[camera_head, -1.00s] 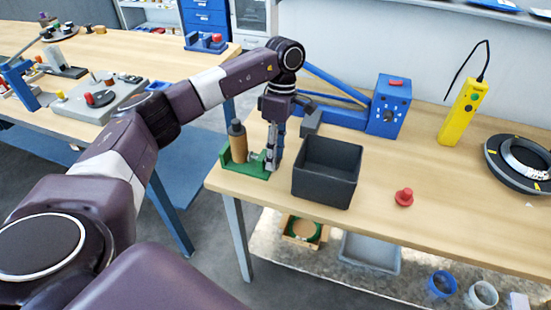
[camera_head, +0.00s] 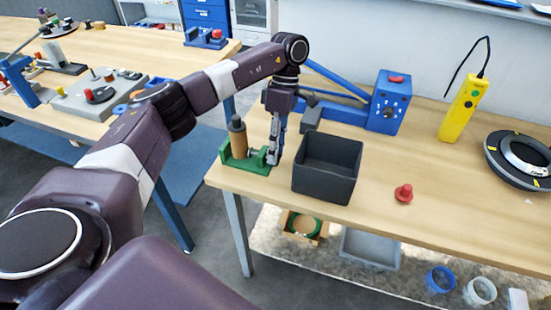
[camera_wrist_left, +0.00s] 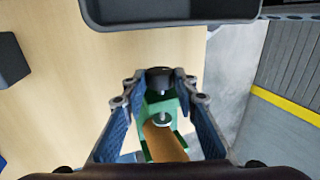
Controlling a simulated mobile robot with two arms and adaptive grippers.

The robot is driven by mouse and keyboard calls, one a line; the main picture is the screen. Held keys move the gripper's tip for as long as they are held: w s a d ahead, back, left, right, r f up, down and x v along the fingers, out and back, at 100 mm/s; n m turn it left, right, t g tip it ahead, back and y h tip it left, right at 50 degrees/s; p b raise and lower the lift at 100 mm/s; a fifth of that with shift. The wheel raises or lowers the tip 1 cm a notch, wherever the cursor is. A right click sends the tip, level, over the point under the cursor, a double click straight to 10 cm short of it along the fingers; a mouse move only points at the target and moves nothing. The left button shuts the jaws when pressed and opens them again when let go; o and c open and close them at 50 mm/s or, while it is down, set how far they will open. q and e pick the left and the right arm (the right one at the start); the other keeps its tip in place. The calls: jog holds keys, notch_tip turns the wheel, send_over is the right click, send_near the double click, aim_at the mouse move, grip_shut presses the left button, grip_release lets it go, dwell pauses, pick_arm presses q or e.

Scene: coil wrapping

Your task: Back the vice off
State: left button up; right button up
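The green vice (camera_head: 240,163) stands at the left front corner of the right-hand workbench. An upright brown cylinder with a dark top (camera_head: 239,140) stands in it. The vice also shows in the left wrist view (camera_wrist_left: 182,121), with the brown cylinder (camera_wrist_left: 165,147) below its screw and a round black knob (camera_wrist_left: 158,78) at the screw's outer end. My left gripper (camera_head: 274,160) points down at the knob end. In the left wrist view its fingers (camera_wrist_left: 160,88) are spread, one on each side of the knob; contact is not clear. My right gripper is out of view.
A dark open bin (camera_head: 325,187) stands close to the right of my left gripper. A red knob-like piece (camera_head: 404,194), a blue machine (camera_head: 388,103), a yellow handheld box (camera_head: 461,110) and a dark ring (camera_head: 497,165) are farther right.

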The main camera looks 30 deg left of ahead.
pick_arm(q)
jog(key=shift+s+r+t, duration=0.1)
jog(key=shift+s+t, duration=0.15)
jog(key=shift+t, duration=0.35)
jog(key=shift+c, duration=0.4)
jog(key=shift+s+f+t+y+b, duration=0.2)
jog(key=shift+t+y+b, duration=0.2)
jog(key=shift+t, duration=0.3)
jog(key=shift+d+r+t, duration=0.1)
jog(key=shift+r+t, duration=0.05)
jog(key=shift+t, duration=0.25)
